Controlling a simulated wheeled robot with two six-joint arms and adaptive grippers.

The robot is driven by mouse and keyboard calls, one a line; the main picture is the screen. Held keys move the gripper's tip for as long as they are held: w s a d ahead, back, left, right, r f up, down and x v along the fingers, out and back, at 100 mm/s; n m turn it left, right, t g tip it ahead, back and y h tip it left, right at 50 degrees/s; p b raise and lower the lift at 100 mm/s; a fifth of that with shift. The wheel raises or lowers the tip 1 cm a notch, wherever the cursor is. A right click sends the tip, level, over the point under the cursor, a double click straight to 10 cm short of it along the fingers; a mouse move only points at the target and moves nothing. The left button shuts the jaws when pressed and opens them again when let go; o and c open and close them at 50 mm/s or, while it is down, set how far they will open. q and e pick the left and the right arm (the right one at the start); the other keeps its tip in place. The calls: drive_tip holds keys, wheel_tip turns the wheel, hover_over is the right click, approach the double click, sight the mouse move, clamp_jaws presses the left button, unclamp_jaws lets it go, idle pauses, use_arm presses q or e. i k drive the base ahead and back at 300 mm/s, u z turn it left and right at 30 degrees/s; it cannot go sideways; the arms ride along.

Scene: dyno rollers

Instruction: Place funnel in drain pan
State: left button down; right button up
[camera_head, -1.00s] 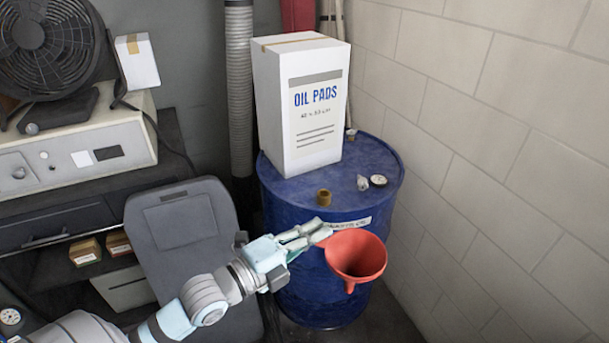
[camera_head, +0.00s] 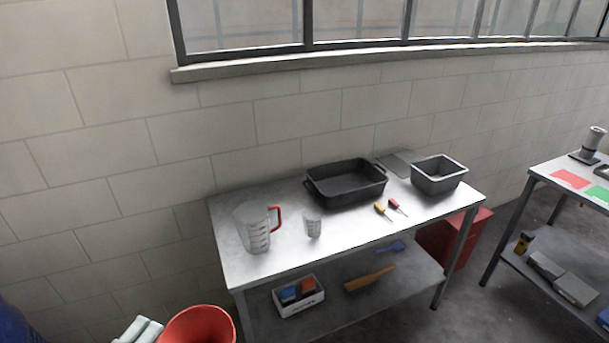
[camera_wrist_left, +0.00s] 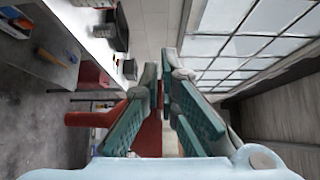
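The red funnel (camera_head: 197,326) is at the bottom left of the head view, cut off by the frame edge. My left gripper (camera_head: 143,330) is beside it, with its pale fingertips at the funnel's left side. In the left wrist view, the teal fingers (camera_wrist_left: 158,110) close on a red part of the funnel (camera_wrist_left: 150,134). The black drain pan (camera_head: 320,194), a shallow rectangular tray with handles, stands on the steel table towards the back. The funnel is in front and to the left of the table, apart from the pan. My right gripper is not in view.
On the table (camera_head: 290,258) stand a clear jug with a red handle (camera_head: 256,228), a small measuring cup (camera_head: 312,224), two screwdrivers (camera_head: 388,209) and a grey metal pan (camera_head: 438,178). A windowed wall is behind. A second table (camera_head: 545,180) stands right, with floor between.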

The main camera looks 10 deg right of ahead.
sight(351, 185)
drive_tip(key=z, duration=2.05)
drive_tip(key=i, duration=2.35)
drive_tip(key=u, duration=1.3)
drive_tip(key=i, duration=0.6)
drive_tip(key=u, duration=0.5)
